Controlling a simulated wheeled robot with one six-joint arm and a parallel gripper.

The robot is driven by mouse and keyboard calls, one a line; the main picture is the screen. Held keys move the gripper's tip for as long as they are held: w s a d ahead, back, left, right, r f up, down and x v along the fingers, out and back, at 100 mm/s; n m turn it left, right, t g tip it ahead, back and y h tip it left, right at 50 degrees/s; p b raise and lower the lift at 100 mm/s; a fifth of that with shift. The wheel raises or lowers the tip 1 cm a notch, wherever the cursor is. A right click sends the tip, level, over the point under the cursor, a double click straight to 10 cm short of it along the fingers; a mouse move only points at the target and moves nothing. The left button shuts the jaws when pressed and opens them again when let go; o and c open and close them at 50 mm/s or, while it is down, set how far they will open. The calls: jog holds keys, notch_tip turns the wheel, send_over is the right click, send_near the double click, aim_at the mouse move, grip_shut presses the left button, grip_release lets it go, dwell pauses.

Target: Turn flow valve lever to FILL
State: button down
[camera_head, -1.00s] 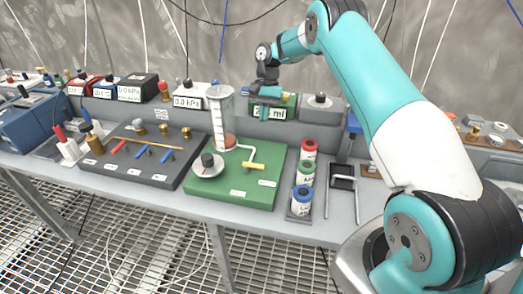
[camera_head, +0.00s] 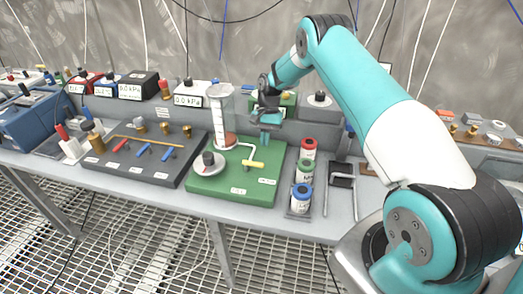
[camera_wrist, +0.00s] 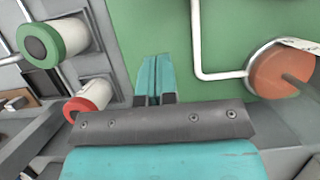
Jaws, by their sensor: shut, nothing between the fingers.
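The yellow lever (camera_head: 253,164) lies on the green board (camera_head: 225,192), near the lower end of a bent white pipe (camera_head: 247,148). Small white labels (camera_head: 263,182) are on the board, but their text is too small to read. My gripper (camera_head: 265,139) is shut and empty, pointing down above the back right part of the board, behind and slightly right of the lever. In the wrist view the closed fingers (camera_wrist: 156,78) are over green surface, left of the white pipe (camera_wrist: 198,45). The lever is not visible there.
A clear cylinder (camera_head: 220,118) with an orange piston (camera_head: 224,141) stands left of my gripper. Bottles with red (camera_head: 308,144), green (camera_head: 305,164) and blue (camera_head: 302,191) caps stand right of the board. Display boxes (camera_head: 190,95) line the back. A dark valve panel (camera_head: 150,165) lies left.

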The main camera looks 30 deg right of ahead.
jog(key=shift+p+x, duration=0.3)
jog(key=shift+x, duration=0.6)
jog(key=shift+s+a+r+p, duration=0.15)
jog(key=shift+s+a+p, duration=0.7)
jog(key=shift+s+a, duration=0.1)
jog(key=shift+s+a+f, duration=0.25)
jog(key=shift+s+a, duration=0.25)
